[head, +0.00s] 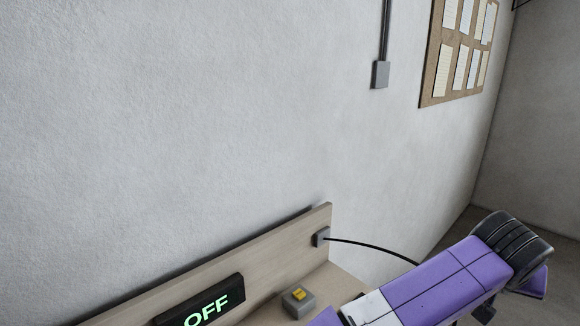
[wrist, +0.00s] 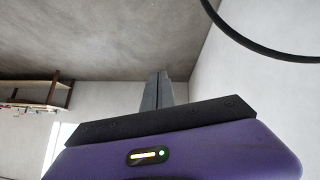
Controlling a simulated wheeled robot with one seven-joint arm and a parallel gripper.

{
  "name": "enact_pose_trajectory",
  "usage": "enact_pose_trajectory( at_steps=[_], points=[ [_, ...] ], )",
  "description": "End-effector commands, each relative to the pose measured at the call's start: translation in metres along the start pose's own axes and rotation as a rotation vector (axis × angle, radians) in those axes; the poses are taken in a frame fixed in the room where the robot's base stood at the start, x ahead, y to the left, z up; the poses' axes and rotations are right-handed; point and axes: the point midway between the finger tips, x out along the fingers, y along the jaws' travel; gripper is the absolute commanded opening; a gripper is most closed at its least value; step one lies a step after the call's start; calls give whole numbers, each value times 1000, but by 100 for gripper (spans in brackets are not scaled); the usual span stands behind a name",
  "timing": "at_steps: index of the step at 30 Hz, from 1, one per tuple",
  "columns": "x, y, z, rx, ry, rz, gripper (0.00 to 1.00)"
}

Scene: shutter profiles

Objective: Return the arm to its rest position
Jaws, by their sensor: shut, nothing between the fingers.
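My arm, purple and white with a dark ribbed joint, reaches in from the lower right of the head view. Its end runs out of the bottom of that view, so the fingers are hidden there. In the wrist view my gripper (wrist: 156,90) shows its dark fingers close together with nothing between them. Behind the fingers are only a bare wall and a grey surface, and they touch nothing visible.
A wooden bench with a back panel (head: 290,240) stands against the wall below. On it are a display reading OFF (head: 205,302) and a grey box with a yellow button (head: 298,300). A black cable (head: 375,247) runs from a grey socket (head: 320,237) behind my arm.

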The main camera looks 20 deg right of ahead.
Motion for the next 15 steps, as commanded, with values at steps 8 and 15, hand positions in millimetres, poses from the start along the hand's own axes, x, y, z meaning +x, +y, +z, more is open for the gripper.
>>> enact_pose_trajectory(
  at_steps=[8,15],
  points=[
    [-61,53,-132,47,638,174,0],
    [-142,31,-176,-18,1087,132,0]
  ],
)
